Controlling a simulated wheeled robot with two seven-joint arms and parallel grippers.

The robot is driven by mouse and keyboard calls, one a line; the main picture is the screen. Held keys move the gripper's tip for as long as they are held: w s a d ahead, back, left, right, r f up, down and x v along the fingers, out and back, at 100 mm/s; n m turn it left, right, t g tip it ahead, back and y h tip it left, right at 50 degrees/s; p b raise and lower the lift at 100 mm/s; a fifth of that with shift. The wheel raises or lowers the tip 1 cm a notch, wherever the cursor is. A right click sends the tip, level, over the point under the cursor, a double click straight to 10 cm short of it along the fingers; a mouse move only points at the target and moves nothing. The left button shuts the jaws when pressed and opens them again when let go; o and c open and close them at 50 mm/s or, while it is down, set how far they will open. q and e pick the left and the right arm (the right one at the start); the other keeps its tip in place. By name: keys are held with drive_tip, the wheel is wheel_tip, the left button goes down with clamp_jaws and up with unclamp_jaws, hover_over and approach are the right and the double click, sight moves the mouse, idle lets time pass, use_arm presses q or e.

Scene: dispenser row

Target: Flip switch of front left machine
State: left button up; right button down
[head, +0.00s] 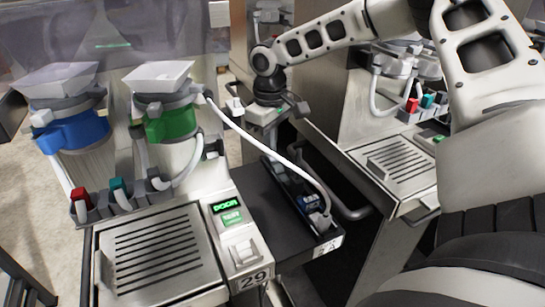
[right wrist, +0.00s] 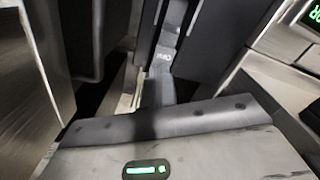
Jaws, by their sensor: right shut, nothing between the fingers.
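The front left machine has a grey slotted drip tray (head: 155,255) and a light control panel (head: 222,188). The panel carries a lit green display (head: 224,206), a green label and, lower down, a white switch (head: 243,250) above the number 29. I cannot tell the switch's position. My right gripper (head: 268,120) is beyond and above this panel, apart from the switch. Its fingers are hard to make out in the head view. In the right wrist view the gripper (right wrist: 163,60) is shut and empty. My left gripper is not in view.
Blue (head: 80,130) and green (head: 172,122) dispenser units stand behind the drip tray. A white hose (head: 255,140) arcs over a dark shelf (head: 258,205) right of the panel. Another machine (head: 395,160) stands farther right, with a dark gap before it.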

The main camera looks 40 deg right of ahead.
drive_tip(key=shift+s+f, duration=0.1)
drive_tip(key=shift+f, duration=0.05)
drive_tip(key=shift+r+p, duration=0.55)
wheel_tip(320, 180, up, 6)
drive_tip(key=p, duration=0.4)
